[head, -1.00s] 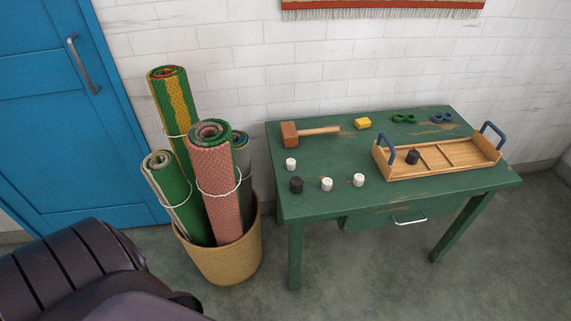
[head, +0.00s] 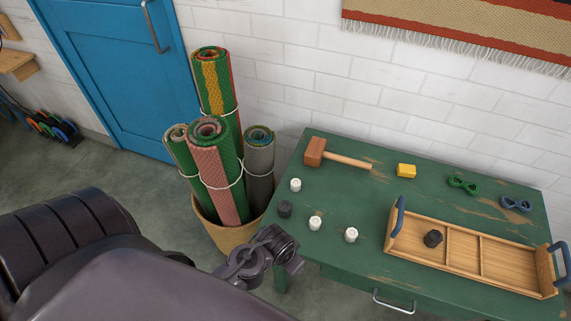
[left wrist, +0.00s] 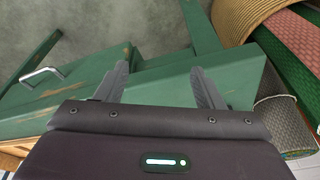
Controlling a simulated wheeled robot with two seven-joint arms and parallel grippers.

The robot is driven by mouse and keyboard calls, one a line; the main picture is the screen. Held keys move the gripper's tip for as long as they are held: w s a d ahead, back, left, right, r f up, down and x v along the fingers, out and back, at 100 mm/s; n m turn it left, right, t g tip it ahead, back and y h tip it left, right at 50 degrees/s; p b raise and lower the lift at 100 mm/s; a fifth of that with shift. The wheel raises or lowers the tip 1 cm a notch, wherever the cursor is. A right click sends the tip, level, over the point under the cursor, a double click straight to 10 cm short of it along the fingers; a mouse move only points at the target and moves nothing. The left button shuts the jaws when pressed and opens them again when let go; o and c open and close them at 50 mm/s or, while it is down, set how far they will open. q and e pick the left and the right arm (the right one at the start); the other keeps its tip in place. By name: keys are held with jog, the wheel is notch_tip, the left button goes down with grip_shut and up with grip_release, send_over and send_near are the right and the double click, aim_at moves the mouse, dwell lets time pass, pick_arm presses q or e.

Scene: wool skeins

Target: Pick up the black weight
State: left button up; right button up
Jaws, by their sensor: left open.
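One black weight (head: 285,209) stands near the left front corner of the green table (head: 350,268). A second black weight (head: 433,239) is in the left compartment of the wooden tray (head: 510,281). My left arm reaches in from the lower left of the head view, its far end just off the table's left front corner, below the first black weight. In the left wrist view my left gripper (left wrist: 160,85) is open, with nothing between its fingers, over the table's edge. No weight shows there. My right gripper is not in view.
White weights (head: 315,223) stand close to the first black one. A basket (head: 228,236) of rolled rugs stands left of the table.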

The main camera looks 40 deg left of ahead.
pick_arm(q)
notch_tip(320, 180, up, 6)
jog(key=w+p, duration=0.1)
jog(key=w, duration=0.1)
jog(key=n+t+y+p, duration=0.1)
jog(key=n+y+p, duration=0.1)
jog(key=n, duration=0.5)
send_over(285, 206)
jog(key=s+d, duration=0.2)
jog(key=s, duration=0.1)
jog(key=shift+w+a+f, duration=0.25)
jog(key=shift+f, duration=0.15)
jog(key=shift+x, duration=1)
jog(key=x, duration=0.4)
jog(key=shift+w+a+r+p, duration=0.1)
jog(key=shift+w+a+p, duration=0.2)
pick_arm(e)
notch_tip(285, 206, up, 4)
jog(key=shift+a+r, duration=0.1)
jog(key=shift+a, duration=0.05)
